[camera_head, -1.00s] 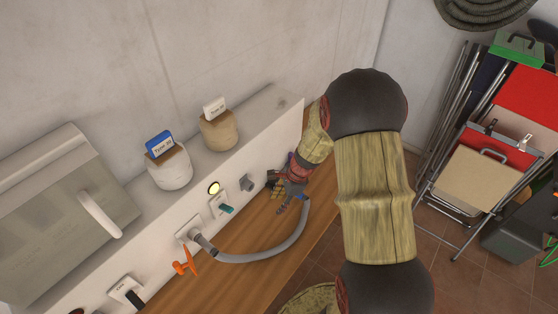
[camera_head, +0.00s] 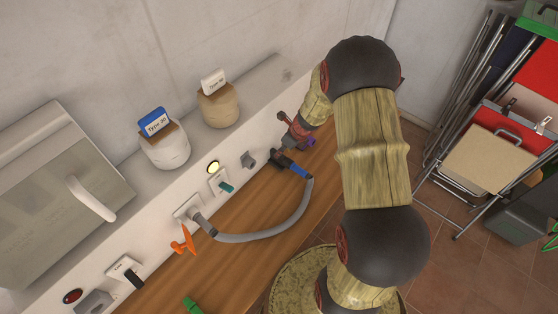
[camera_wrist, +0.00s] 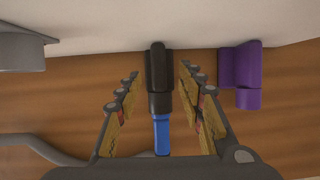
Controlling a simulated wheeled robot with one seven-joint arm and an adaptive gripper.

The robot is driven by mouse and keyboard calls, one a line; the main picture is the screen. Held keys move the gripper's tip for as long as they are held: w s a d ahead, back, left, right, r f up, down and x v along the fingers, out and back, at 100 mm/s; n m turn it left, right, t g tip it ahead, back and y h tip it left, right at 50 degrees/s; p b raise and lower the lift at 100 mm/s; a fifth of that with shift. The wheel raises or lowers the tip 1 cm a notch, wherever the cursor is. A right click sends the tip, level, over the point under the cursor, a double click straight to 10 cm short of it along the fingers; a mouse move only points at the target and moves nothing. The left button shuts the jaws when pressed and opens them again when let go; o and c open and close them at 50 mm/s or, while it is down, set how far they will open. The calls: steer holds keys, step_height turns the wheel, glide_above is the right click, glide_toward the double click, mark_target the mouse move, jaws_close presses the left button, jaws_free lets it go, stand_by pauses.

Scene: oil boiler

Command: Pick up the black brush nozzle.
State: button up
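The black brush nozzle (camera_head: 281,160) lies on the wooden counter against the white wall. In the wrist view the nozzle (camera_wrist: 158,78) points at the wall, with a blue connector (camera_wrist: 162,134) on its near end. A grey hose (camera_head: 262,236) runs from the connector to a wall fitting. My gripper (camera_wrist: 160,74) is open, with one finger on each side of the nozzle and a visible gap to both. In the head view my gripper (camera_head: 287,147) is over the nozzle and partly hides it.
A purple nozzle (camera_wrist: 240,72) lies close to the right of my gripper. An orange piece (camera_head: 184,241) and a green piece (camera_head: 192,305) are on the counter to the left. A grey wall fitting (camera_head: 248,160) juts out nearby. Folded chairs (camera_head: 490,150) stand at the right.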

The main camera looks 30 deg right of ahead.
mark_target(281, 161)
steer(key=x, duration=0.5)
steer(key=shift+s+b, duration=0.1)
steer(key=shift+b, duration=0.25)
steer(key=shift+a, duration=0.1)
jaws_close()
stand_by(0.3)
